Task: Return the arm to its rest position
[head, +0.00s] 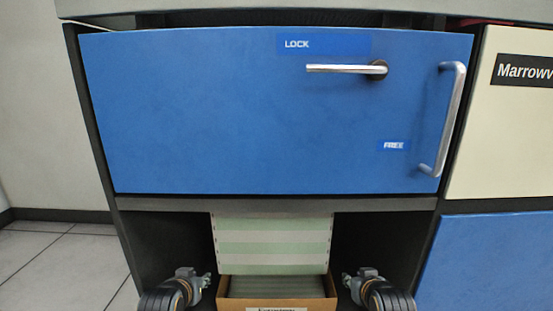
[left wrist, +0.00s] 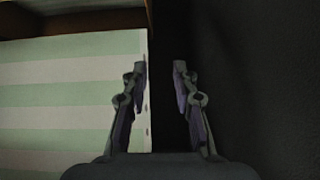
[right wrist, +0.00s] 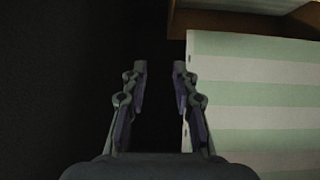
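My left gripper (head: 207,280) is at the lower left in the head view, on the left of a green-and-white striped paper stack (head: 272,245). In the left wrist view its fingers (left wrist: 160,68) are apart, with the paper's edge (left wrist: 70,110) showing behind one finger and nothing seen held. My right gripper (head: 347,280) is at the lower right, on the other side of the paper. In the right wrist view its fingers (right wrist: 160,68) are apart with a dark gap between them, and the striped paper (right wrist: 250,120) lies to the right.
A cardboard box (head: 277,304) stands below the striped paper in the open dark bay. Above is a closed blue panel (head: 230,115) with a horizontal lever (head: 340,69) near LOCK and a vertical handle (head: 450,120). A cream panel (head: 500,140) is at right; floor (head: 60,265) is clear at left.

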